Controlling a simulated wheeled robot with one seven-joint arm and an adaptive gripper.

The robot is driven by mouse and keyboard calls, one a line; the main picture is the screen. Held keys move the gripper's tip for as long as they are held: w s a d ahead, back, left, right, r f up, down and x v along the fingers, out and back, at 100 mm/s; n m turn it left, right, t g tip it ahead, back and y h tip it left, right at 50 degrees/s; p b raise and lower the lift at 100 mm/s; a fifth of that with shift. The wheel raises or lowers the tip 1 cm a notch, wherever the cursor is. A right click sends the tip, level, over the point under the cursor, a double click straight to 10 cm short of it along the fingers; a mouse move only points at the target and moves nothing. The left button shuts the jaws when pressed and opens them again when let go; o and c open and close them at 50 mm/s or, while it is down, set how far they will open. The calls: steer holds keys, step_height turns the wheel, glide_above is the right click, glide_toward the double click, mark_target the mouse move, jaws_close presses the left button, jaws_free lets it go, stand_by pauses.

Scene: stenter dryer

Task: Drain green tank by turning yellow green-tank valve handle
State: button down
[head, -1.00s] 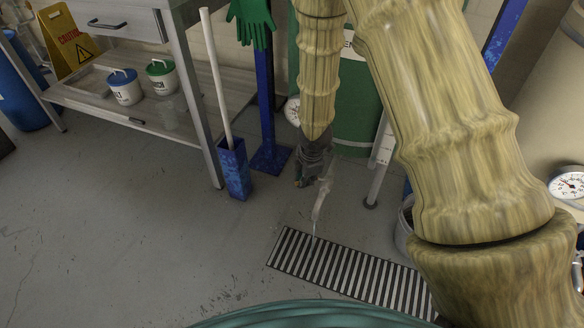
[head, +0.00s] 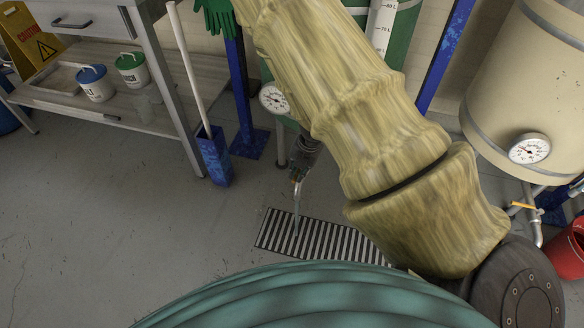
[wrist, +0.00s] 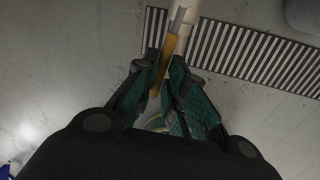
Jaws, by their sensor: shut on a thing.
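The green tank (head: 402,38) stands at the back, mostly hidden behind my arm. A white level scale (head: 382,30) and a round gauge (head: 274,98) show on it. My gripper (head: 298,172) is low in front of the tank; it also shows in the wrist view (wrist: 166,72). Its fingers are shut on the yellow valve handle (wrist: 169,52), which lies between them beside a pale pipe (wrist: 180,18). A thin stream of liquid (head: 297,205) falls below the gripper towards the floor grate (head: 320,240). The valve body is hidden in the head view.
A beige tank (head: 520,90) with its own gauge and a small yellow handle (head: 524,205) stands at right, near a red bucket (head: 568,250). A blue post (head: 247,110), a blue holder with a white pole (head: 214,160) and a bench (head: 165,85) stand left. The left floor is clear.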

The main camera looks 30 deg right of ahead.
steer(key=shift+s+d, duration=0.1)
steer(key=shift+d, duration=0.1)
stand_by(0.4)
steer(key=c, duration=1.5)
jaws_free()
steer(key=shift+s+d+r, duration=0.2)
steer(key=shift+s+r, duration=0.1)
steer(key=shift+r, duration=1.65)
steer(key=shift+s+d+r, duration=0.25)
steer(key=shift+s+r, duration=0.05)
steer(key=shift+r, duration=1.65)
steer(key=shift+s+d+r, duration=0.2)
steer(key=shift+s+r, duration=0.1)
steer(key=shift+r, duration=1.65)
